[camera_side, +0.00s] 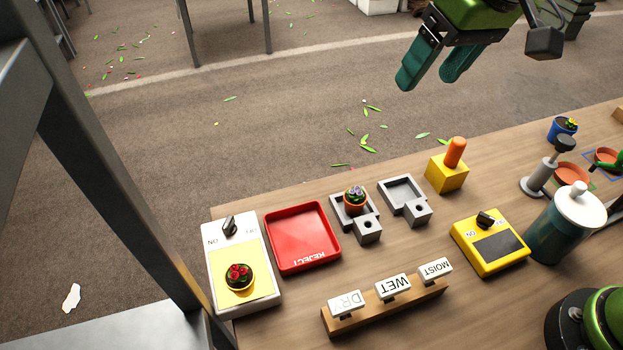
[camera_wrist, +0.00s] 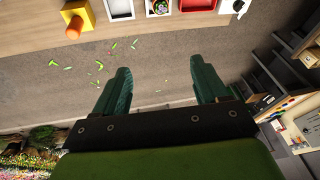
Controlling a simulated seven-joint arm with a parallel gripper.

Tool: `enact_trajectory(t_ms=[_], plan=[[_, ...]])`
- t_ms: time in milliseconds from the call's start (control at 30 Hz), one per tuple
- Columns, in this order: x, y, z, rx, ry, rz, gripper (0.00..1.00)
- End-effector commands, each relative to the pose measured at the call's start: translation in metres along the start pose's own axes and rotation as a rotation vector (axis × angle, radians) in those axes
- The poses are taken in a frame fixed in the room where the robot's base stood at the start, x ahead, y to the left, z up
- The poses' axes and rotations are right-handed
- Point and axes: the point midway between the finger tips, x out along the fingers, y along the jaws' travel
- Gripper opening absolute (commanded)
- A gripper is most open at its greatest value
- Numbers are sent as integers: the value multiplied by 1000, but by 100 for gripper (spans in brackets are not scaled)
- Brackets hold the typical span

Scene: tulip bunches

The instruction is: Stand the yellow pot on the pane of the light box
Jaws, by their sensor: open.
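The light box (camera_side: 214,268) is a white box at the front left of the bench in the side view, with a dark knob and a pale yellow pane (camera_side: 227,254). A small pot with red flowers (camera_side: 239,277) stands upright on the pane. Its wall looks yellow, though it blends with the pane colour. My gripper (camera_side: 432,78) is open and empty, high above the floor beyond the bench's far edge, well away from the pot. Its two green fingers also show apart in the wrist view (camera_wrist: 160,68). There the light box (camera_wrist: 237,5) is cut off at the top edge.
A red reject tray (camera_side: 302,238) lies right of the light box. Beyond it are two grey trays, one holding an orange pot (camera_side: 355,201), and a yellow block with an orange knob (camera_side: 447,172). Labelled blocks (camera_side: 392,287) stand in front. A yellow switch box (camera_side: 489,243) is further right.

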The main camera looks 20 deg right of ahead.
Motion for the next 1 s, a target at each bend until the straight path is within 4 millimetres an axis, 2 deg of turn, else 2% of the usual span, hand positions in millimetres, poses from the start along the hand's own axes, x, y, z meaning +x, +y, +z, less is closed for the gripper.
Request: enact_trajectory(t_ms=[33,200,300,400,500,600,1000], plan=[[-11,31,14,59,43,-3,73],[-20,104,69,239,176,-22,73],[-15,132,101,334,250,-31,73],[-8,150,124,405,308,-35,73],[-3,159,139,447,342,-38,73],[0,162,144,463,357,-38,73],[1,162,145,463,355,-38,73]])
